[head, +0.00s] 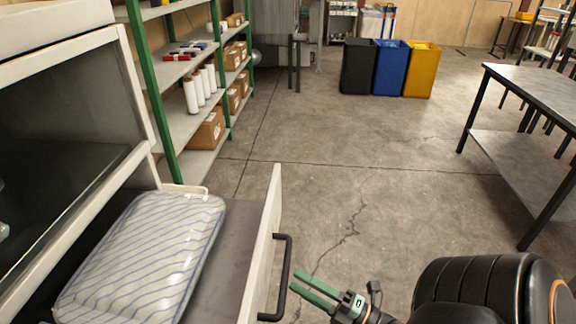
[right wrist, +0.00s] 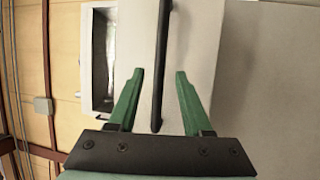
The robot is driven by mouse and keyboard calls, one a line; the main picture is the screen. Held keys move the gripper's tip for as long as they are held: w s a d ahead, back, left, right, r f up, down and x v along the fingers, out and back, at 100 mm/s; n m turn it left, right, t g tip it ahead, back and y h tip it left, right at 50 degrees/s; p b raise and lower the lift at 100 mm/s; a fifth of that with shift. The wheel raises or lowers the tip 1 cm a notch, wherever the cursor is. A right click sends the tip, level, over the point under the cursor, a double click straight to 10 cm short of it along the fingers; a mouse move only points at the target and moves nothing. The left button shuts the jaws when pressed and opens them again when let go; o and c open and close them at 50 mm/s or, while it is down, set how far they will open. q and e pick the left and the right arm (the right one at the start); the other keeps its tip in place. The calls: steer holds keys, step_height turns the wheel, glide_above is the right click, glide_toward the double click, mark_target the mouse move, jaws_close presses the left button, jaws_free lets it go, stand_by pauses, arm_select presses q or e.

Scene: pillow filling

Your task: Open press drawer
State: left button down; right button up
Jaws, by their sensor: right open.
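The press drawer (head: 255,262) stands pulled out from the press (head: 75,85) at the left of the head view. A white pillow with blue stripes (head: 150,255) lies inside it. The black drawer handle (head: 285,272) is on the drawer's front panel; it also shows in the right wrist view (right wrist: 162,55). My right gripper (head: 298,281) is open and empty, its green fingertips just right of the handle. In the right wrist view the handle's lower end appears between the two fingers (right wrist: 159,75); contact cannot be told. My left gripper is not in view.
A green-framed shelf (head: 145,75) with white rolls and cardboard boxes stands behind the press. Black, blue (head: 391,68) and yellow bins stand at the back. A metal table (head: 535,85) is at the right. The floor between is clear.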

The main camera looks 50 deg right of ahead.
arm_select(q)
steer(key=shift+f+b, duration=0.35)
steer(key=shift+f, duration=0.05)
arm_select(e)
steer(key=v, duration=0.7)
steer(key=shift+s, duration=0.3)
